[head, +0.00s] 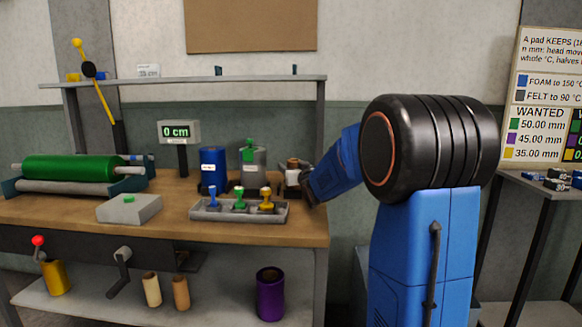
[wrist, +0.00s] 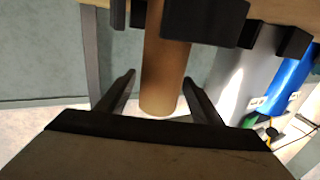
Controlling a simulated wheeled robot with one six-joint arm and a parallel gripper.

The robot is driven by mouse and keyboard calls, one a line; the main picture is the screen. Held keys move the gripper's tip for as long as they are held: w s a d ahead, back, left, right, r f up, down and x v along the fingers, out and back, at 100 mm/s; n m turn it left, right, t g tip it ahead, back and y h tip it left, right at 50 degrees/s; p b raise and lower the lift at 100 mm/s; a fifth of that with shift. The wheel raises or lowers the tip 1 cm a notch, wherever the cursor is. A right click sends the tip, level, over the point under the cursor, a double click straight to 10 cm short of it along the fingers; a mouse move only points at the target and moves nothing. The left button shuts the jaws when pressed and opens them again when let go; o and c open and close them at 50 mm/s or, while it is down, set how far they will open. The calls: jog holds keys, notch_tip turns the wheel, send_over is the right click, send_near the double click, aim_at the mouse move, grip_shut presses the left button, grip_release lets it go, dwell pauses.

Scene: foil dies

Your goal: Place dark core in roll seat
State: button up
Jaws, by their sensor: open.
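My gripper (head: 308,188) is at the right end of the workbench, beside a small dark-and-white fixture (head: 293,181) with a brown top. In the wrist view my gripper (wrist: 160,98) is open. Its two dark fingers stand apart on either side of a brown core (wrist: 165,72), with a gap visible on each side. The core's far part meets black blocks (wrist: 205,20); I cannot tell whether these are the roll seat. A tan core (head: 152,289) and a browner core (head: 181,292) stand upright on the lower shelf.
A grey tray (head: 282,219) of several stamps lies left of my gripper. A blue cylinder (head: 213,166) and a grey one (head: 252,162) stand behind it. A green roll (head: 70,168) lies at the left. A purple roll (head: 270,294) stands on the lower shelf.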

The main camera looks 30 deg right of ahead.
jog(key=s+a, duration=0.1)
jog(key=s, duration=0.8)
jog(key=shift+a, duration=0.4)
jog(key=shift+s, duration=0.1)
